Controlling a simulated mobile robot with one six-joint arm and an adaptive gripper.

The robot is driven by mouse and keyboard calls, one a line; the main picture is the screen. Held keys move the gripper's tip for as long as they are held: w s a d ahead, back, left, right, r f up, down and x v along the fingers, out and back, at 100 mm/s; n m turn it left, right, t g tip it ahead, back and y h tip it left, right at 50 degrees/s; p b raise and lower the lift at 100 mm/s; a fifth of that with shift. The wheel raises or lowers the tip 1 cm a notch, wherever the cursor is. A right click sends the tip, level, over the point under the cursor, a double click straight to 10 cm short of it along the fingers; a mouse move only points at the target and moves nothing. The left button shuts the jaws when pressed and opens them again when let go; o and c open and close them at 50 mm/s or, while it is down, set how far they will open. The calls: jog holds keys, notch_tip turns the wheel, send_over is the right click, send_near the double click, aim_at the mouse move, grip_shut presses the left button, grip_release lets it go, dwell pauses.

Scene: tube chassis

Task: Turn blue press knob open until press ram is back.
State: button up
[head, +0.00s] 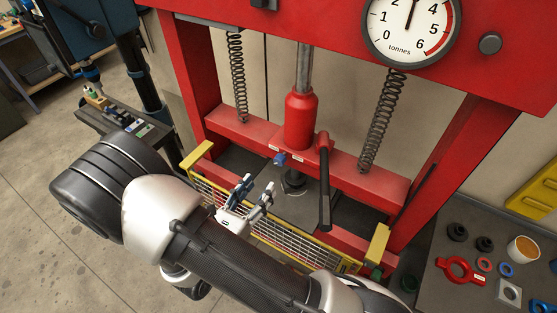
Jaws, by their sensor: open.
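The red press stands in the middle of the head view. A black-handled pump lever (325,190) hangs to the right of the knob. My gripper (257,184) is open and empty, below and left of the knob and apart from it. Its fingers point up toward the press.
A yellow-framed mesh guard (270,228) crosses the press front under my gripper. Coil springs (237,78) flank the jack. A dial gauge (411,25) is above. A right-hand bench (445,293) holds rings, black parts and a cup (522,249).

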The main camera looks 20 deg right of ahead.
aim_at(278, 163)
jog(key=x, duration=1.1)
jog(key=shift+w+d, duration=0.2)
jog(key=shift+d, duration=0.1)
jog(key=shift+c, duration=0.2)
jog(key=c, duration=1.1)
